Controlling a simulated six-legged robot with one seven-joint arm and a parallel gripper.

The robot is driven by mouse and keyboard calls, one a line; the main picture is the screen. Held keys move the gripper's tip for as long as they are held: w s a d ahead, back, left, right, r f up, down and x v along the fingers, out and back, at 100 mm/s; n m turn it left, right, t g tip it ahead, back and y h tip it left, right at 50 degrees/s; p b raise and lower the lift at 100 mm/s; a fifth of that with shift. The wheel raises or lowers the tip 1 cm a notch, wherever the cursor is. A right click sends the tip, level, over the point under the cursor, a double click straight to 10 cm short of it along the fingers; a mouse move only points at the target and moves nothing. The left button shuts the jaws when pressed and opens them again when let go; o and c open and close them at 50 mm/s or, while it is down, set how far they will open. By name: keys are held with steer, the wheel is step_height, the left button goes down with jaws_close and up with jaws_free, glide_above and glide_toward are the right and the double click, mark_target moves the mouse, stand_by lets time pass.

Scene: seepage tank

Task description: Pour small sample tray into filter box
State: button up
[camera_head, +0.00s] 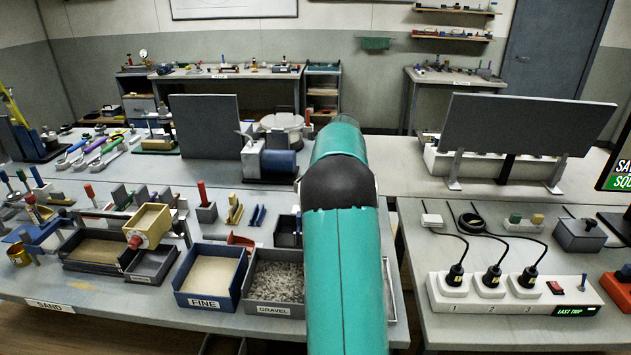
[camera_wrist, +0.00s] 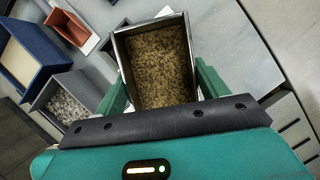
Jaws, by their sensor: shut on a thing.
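The small sample tray (camera_wrist: 188,62) shows in the wrist view as a grey box with a thin light rim, holding a layer of brown grains. My gripper (camera_wrist: 162,88) is shut on it, with a green finger on either side. I cannot tell its exact tilt. In the head view my arm hides the gripper and the held tray. I cannot single out the filter box for certain in either view.
A blue box labelled FINE (camera_head: 207,300) holds pale sand, beside a dark GRAVEL box (camera_head: 275,309). A yellow box with a red knob (camera_head: 150,222) stands farther left. A power strip (camera_head: 515,295) lies on the right table. A gap separates the front tables.

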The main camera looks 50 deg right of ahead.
steer(key=shift+s+a+f+h, duration=0.2)
steer(key=shift+f+h, duration=0.1)
steer(key=shift+h, duration=0.6)
steer(key=h, duration=0.1)
steer(key=f+n+h, duration=0.1)
steer(key=h, duration=0.1)
steer(key=shift+s+a+f+t, duration=0.1)
steer(key=shift+a+f+t, duration=0.1)
steer(key=shift+t, duration=0.2)
steer(key=f+h, duration=0.1)
steer(key=h, duration=0.1)
steer(key=a+f+n+t+h, duration=0.1)
steer(key=h, duration=0.1)
steer(key=shift+a, duration=0.1)
steer(key=shift+s+a+f+n+t+h, duration=0.1)
steer(key=shift+f+n+t+h, duration=0.1)
steer(key=shift+h, duration=0.4)
steer(key=shift+a+f+n+t+h, duration=0.1)
steer(key=shift+n+t+h, duration=0.1)
steer(key=shift+h, duration=0.4)
steer(key=shift+d, duration=0.15)
steer(key=shift+r+m+g+y, duration=0.1)
steer(key=shift+m+g+y, duration=0.2)
steer(key=shift+y, duration=0.4)
steer(key=shift+w+d+y, duration=0.15)
steer(key=shift+w+y, duration=0.1)
steer(key=shift+y, duration=0.25)
